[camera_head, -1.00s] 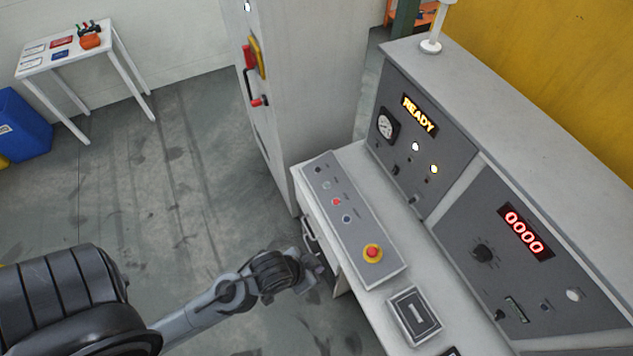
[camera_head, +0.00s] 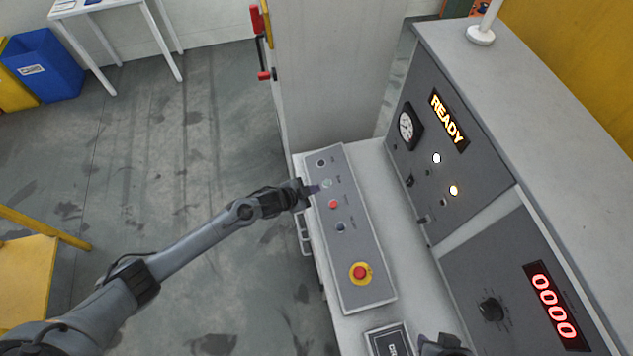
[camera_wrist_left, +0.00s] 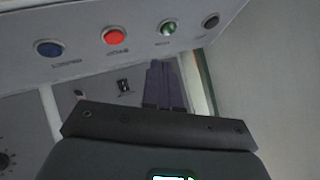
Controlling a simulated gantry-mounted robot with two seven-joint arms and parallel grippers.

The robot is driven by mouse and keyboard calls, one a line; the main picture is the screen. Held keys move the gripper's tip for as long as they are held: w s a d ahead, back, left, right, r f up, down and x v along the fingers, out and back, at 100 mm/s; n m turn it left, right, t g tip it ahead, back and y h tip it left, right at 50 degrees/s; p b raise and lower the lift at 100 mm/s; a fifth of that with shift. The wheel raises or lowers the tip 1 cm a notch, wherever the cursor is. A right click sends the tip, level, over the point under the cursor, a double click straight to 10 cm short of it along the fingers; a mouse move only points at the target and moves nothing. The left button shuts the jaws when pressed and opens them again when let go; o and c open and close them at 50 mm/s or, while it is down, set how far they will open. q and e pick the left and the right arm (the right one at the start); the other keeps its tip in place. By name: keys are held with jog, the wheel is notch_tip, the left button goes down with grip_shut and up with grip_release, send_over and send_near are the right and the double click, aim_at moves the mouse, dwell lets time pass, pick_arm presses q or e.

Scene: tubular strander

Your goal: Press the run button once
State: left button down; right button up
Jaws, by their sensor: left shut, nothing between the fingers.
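The sloped button panel (camera_head: 352,250) carries a row of buttons. The green button (camera_head: 327,183), which I take for the run button, is second from the far end, between a black button (camera_head: 320,163) and a red button (camera_head: 333,204). Its label is too small to read. My left gripper (camera_head: 313,188) is shut and empty, its tips just left of the green button. In the left wrist view the shut fingers (camera_wrist_left: 163,80) point toward the green button (camera_wrist_left: 168,27), with a gap in the picture; contact cannot be confirmed.
A blue button (camera_head: 340,227) and a red emergency stop on yellow (camera_head: 360,272) sit nearer on the panel. The READY display (camera_head: 449,121) is lit; the counter (camera_head: 553,306) reads 0000. A tall grey cabinet (camera_head: 335,80) stands behind the panel.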

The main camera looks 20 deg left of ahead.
pick_arm(q)
jog(key=w+a+r+t, duration=0.1)
jog(key=w+r, duration=0.3)
jog(key=w, duration=0.1)
jog(key=shift+r+m+b, duration=0.3)
jog(key=shift+r+b, duration=0.1)
jog(key=shift+b, duration=0.05)
jog(key=shift+w+f, duration=0.1)
jog(key=shift+f, duration=0.05)
jog(key=b, duration=0.7)
send_over(327, 183)
jog(key=s+a, duration=0.2)
notch_tip(327, 183, down, 6)
jog(key=shift+d+f, duration=0.1)
jog(key=shift+f, duration=0.15)
jog(key=shift+w+d+f+b, duration=0.1)
jog(key=shift+d+f+b, duration=0.05)
jog(key=shift+f+b, duration=0.25)
jog(key=shift+w+d+f+b, duration=0.1)
jog(key=shift+f+b, duration=0.2)
jog(key=shift+f, duration=0.2)
